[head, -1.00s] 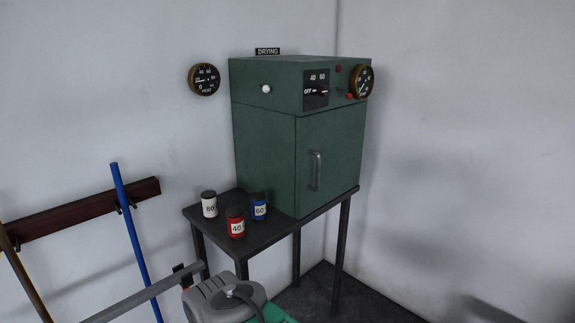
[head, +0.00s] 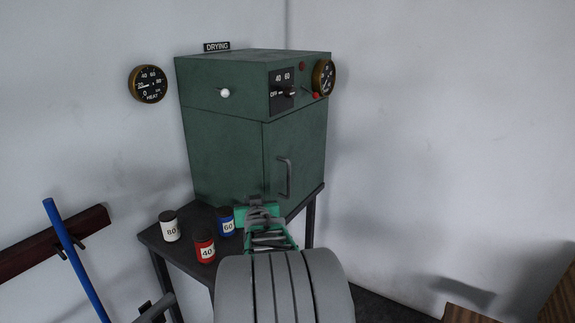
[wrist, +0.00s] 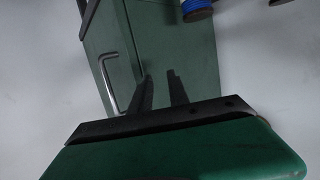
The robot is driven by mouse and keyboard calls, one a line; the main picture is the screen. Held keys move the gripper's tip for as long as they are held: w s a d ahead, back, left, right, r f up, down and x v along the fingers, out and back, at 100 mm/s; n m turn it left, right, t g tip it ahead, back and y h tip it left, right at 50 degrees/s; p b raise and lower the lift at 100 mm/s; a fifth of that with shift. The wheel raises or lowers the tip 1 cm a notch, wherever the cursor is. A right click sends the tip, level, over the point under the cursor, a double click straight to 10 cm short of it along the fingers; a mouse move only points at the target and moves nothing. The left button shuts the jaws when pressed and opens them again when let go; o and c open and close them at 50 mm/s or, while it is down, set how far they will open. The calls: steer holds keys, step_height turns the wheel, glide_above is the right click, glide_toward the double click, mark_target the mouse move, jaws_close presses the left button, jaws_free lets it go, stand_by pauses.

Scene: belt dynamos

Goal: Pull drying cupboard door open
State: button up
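The drying cupboard (head: 222,155) is a green metal box on a dark table. Its door (head: 305,135) on the right-hand face looks closed and bears an upright grey bar handle (head: 284,178). My gripper (head: 262,202) is in front of the cupboard, lower and left of the handle in the head view. In the wrist view its two dark fingers (wrist: 161,88) stand apart with nothing between them. The handle (wrist: 106,70) shows there left of the fingers, clear of them. My arm hides part of the cupboard's lower front and the table.
White (head: 170,226), red (head: 205,249) and blue (head: 226,222) labelled jars stand on the table (head: 150,235) left of my gripper. A blue pole (head: 75,260) leans at the left wall. Wooden furniture (head: 470,318) shows at lower right. The space right of the cupboard looks free.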

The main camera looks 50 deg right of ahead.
mark_target(289, 172)
steer(key=s+d+r+m+h, duration=0.1)
steer(key=s+d+r+h, duration=0.15)
steer(key=d, duration=0.25)
steer(key=s+d+r+m+h, duration=0.1)
steer(key=s+d+h, duration=0.15)
steer(key=d, duration=0.25)
steer(key=shift+y, duration=0.5)
steer(key=p+x, duration=0.2)
steer(key=x, duration=0.4)
steer(key=shift+s+d+r, duration=0.1)
steer(key=shift+r, duration=0.1)
steer(key=shift+w+d, duration=0.25)
jaws_close()
